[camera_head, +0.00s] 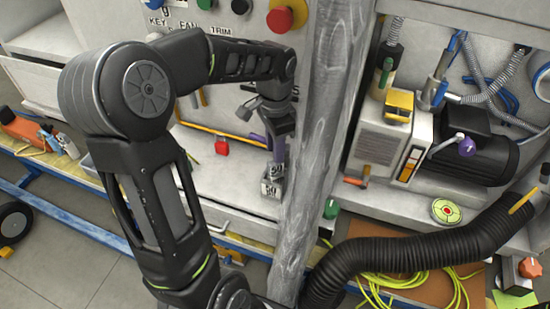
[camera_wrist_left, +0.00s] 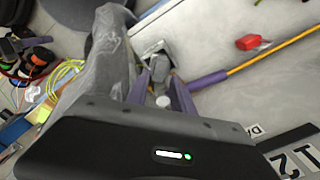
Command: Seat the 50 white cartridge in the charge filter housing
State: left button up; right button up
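My left gripper (camera_head: 279,152) is at the pale panel, behind the grey column in the head view. In the left wrist view its purple fingers (camera_wrist_left: 160,88) stand on either side of the grey-white cartridge (camera_wrist_left: 161,68), which has a round white end; they appear shut on it. In the head view the cartridge (camera_head: 277,171), with a "50" label, is below the fingers. Directly under it is a small square housing (camera_head: 270,190), also marked 50. The housing shows in the wrist view (camera_wrist_left: 150,49) around the cartridge's far end. How deep the cartridge sits is hidden. My right gripper is not in view.
A grey wrinkled column (camera_head: 312,150) stands close right of the left gripper. A yellow rail (camera_wrist_left: 270,53) with a purple sleeve (camera_wrist_left: 207,80) and a red block (camera_head: 222,147) are nearby. A black corrugated hose (camera_head: 410,252) crosses the lower right.

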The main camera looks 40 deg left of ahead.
pick_arm(q)
notch_tip(320, 180, up, 6)
jog(key=shift+r, duration=0.25)
jog(key=shift+s, duration=0.1)
dwell(0.8)
